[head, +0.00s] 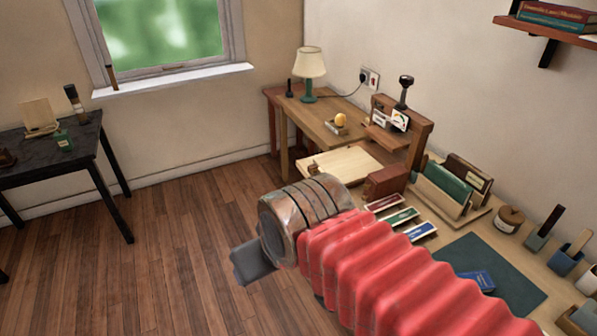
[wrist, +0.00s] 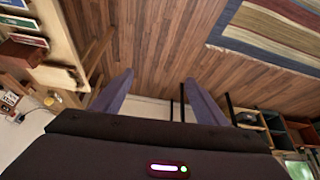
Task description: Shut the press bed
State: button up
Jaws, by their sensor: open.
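The press (head: 418,143) is a brown wooden frame with a dark knob on top, on the desk at the right in the head view. Its press bed (head: 341,164) is a pale board with a small knob, sticking out in front of the frame towards the left. A pale board edge, likely the bed (wrist: 52,76), shows at the left of the wrist view. My gripper (head: 252,262) is over the floor, in front of the desk and apart from the bed; the arm hides most of it. In the wrist view my gripper (wrist: 158,88) has its fingers wide apart, with nothing between them.
A reddish-brown block (head: 386,181) stands beside the bed's near side. Coloured trays (head: 401,216), a book rack (head: 447,190) and a green mat (head: 482,265) lie along the desk. A lamp (head: 309,66) stands behind. The wooden floor (head: 165,235) at left is clear.

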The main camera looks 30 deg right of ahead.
aim_at(351, 165)
jog(key=k, duration=0.6)
jog(key=u, duration=0.05)
jog(key=i, duration=1.5)
jog(key=u, duration=0.65)
